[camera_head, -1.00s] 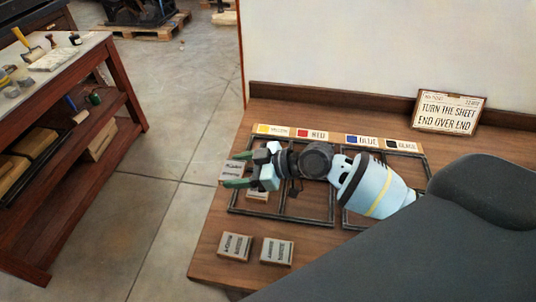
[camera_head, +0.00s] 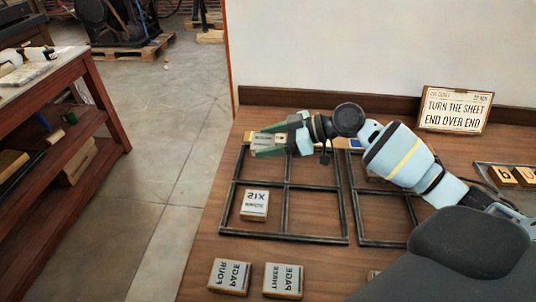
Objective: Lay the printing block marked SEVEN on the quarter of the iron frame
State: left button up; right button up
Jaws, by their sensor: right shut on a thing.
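My right gripper (camera_head: 266,147) reaches in from the right and is shut on a small block (camera_head: 262,138) with printed lettering too small to read. It holds the block near the back left corner of the left iron frame (camera_head: 286,211), which is split into quarters. Whether the block touches the frame or table is unclear. A block marked PAGE SIX (camera_head: 254,205) lies in that frame's front left quarter. The front right and back right quarters look empty; the back left is partly behind the gripper. My left gripper is not in view.
Blocks marked PAGE FOUR (camera_head: 229,277) and PAGE THREE (camera_head: 283,281) lie in front of the frame. A second iron frame (camera_head: 357,207) is partly hidden by my arm. A sign (camera_head: 455,109) stands at the back; a tray (camera_head: 487,170) with blocks is at right.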

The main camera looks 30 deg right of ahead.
aim_at(269, 167)
jog(key=shift+f+b, duration=0.9)
jog(key=shift+f, duration=0.9)
jog(key=shift+r, duration=0.1)
jog(key=shift+s+a+f+b, duration=0.1)
jog(key=shift+s+f+b, duration=0.1)
jog(key=shift+f+b, duration=0.45)
jog(key=o, duration=1)
jog(key=shift+f, duration=0.3)
jog(key=shift+r, duration=0.1)
jog(key=shift+r+p, duration=0.6)
jog(key=shift+p, duration=0.15)
jog(key=b+v, duration=0.1)
jog(key=v, duration=0.9)
jog(key=shift+d+r, duration=0.2)
jog(key=shift+d, duration=0.15)
jog(key=shift+s+d+r, duration=0.4)
jog(key=shift+d+r, duration=0.05)
